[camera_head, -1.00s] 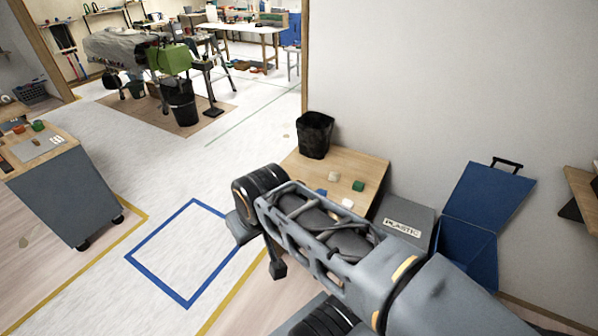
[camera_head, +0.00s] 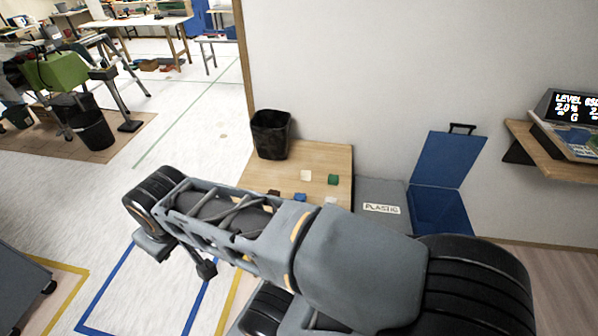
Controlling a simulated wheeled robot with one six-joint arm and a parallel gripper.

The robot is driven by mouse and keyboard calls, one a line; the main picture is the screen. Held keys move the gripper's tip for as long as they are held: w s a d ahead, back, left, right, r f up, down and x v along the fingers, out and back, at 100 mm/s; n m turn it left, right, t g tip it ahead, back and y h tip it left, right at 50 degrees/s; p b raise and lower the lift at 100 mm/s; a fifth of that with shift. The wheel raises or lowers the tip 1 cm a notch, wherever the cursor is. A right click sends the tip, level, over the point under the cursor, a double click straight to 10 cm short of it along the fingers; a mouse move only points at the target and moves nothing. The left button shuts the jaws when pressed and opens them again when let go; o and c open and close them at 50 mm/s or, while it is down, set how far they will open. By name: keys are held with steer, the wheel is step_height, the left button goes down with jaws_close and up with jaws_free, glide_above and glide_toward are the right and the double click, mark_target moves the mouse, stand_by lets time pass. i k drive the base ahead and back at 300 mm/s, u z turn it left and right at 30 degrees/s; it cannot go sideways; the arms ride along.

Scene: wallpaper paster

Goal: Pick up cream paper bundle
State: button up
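Small blocks lie on a light wooden tabletop (camera_head: 340,155) by the wall. A cream block (camera_head: 306,175), likely the cream paper bundle, lies near its middle. A paler, whitish block (camera_head: 330,200) lies nearer me, partly hidden by my arm. My folded arm crosses the lower middle of the view, in front of the tabletop. A small dark part shows beneath it, and I cannot tell whether it belongs to my gripper. No fingertips or held thing can be made out.
Green (camera_head: 333,180) and blue (camera_head: 300,197) blocks lie nearby. A black bin (camera_head: 271,134) stands at the tabletop's back left corner. A grey box labelled PLASTIC (camera_head: 381,208) and an open blue box (camera_head: 440,205) stand right. A wall shelf (camera_head: 545,145) is farther right.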

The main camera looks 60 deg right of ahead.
mark_target(305, 174)
steer(key=z, duration=0.65)
steer(key=i, duration=0.9)
steer(key=z, duration=0.8)
